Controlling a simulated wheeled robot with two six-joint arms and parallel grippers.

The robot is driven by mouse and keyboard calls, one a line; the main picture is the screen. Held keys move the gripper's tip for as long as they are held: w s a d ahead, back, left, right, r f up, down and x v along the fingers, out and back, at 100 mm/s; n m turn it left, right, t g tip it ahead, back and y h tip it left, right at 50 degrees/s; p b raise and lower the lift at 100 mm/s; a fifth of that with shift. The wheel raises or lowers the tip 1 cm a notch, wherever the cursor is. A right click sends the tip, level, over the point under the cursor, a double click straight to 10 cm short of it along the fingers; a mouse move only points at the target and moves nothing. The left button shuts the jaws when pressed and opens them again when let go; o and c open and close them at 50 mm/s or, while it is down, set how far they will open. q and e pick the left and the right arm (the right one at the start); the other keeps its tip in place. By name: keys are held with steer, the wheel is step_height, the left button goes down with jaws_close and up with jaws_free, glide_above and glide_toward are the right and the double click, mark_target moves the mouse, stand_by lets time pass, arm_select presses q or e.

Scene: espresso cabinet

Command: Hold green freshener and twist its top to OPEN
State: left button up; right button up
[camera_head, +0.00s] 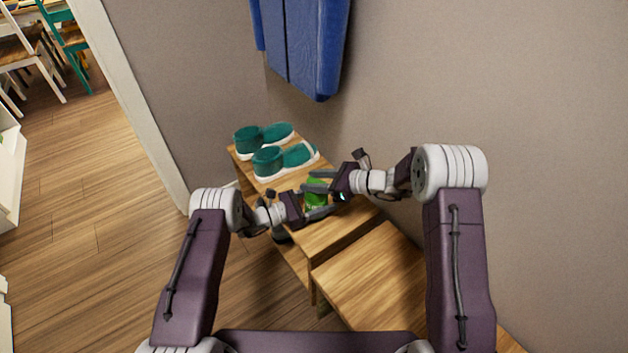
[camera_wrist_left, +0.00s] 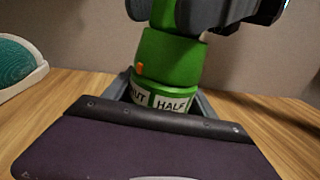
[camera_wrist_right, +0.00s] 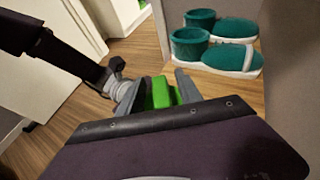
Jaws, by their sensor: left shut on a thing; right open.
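The green freshener (camera_head: 315,198) stands upright on the wooden bench top. In the left wrist view the freshener (camera_wrist_left: 170,58) shows a white label band reading "HALF" and part of another word, and a small orange mark. My left gripper (camera_head: 318,211) is shut around its lower body. My right gripper (camera_head: 318,181) is at the freshener's upper part, with its fingers open on either side of the top. In the right wrist view the green top (camera_wrist_right: 163,92) sits between the right fingers (camera_wrist_right: 160,92). The fingers hide parts of the freshener.
Teal shoes with white soles (camera_head: 268,162) stand on the bench (camera_head: 335,232) behind the freshener. A second, lower wooden surface (camera_head: 370,280) lies nearer to me. A grey wall is close on the right, with a blue hanging item (camera_head: 305,45) above.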

mark_target(314, 180)
jaws_close()
steer(key=shift+n+g+y, duration=0.4)
steer(key=shift+n+g, duration=0.4)
jaws_free()
steer(key=shift+r, duration=0.15)
step_height(314, 180, up, 10)
steer(key=shift+f, duration=0.1)
steer(key=shift+o, duration=0.4)
